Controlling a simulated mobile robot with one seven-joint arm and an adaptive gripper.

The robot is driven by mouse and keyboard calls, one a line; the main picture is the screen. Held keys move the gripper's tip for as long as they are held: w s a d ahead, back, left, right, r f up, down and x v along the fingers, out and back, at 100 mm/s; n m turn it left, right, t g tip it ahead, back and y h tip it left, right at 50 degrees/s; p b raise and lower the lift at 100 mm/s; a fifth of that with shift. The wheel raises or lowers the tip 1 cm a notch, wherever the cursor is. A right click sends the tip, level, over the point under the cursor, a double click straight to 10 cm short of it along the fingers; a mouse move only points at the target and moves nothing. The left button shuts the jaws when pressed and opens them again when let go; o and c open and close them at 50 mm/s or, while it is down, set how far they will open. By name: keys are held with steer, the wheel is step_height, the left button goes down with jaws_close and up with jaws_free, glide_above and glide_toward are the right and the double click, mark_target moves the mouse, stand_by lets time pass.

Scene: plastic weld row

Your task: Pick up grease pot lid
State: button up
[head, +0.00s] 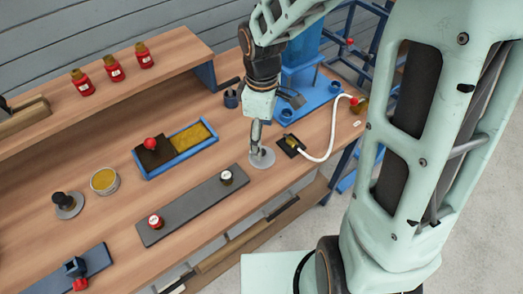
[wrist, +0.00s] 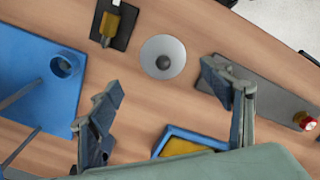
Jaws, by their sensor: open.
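The grease pot lid (head: 262,158) looks like a flat, round grey disc lying on the wooden bench near its front edge. In the wrist view the lid (wrist: 150,48) shows a small dark knob at its centre. My gripper (head: 256,142) is just above the lid in the head view and hides part of it. In the wrist view my gripper (wrist: 163,83) is open, with its fingers wide apart and nothing between them. The lid lies beyond the fingertips there, roughly centred between them. An open round pot of yellow grease (head: 104,181) stands at the left.
A black-knobbed disc (head: 68,206) sits far left.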

steer(key=f, duration=0.4)
steer(key=f+b, duration=0.1)
steer(key=f, duration=0.1)
steer(key=shift+s+f, duration=0.1)
steer(key=shift+s, duration=0.15)
steer(key=shift+c, duration=0.7)
steer(key=shift+s, duration=0.1)
jaws_close()
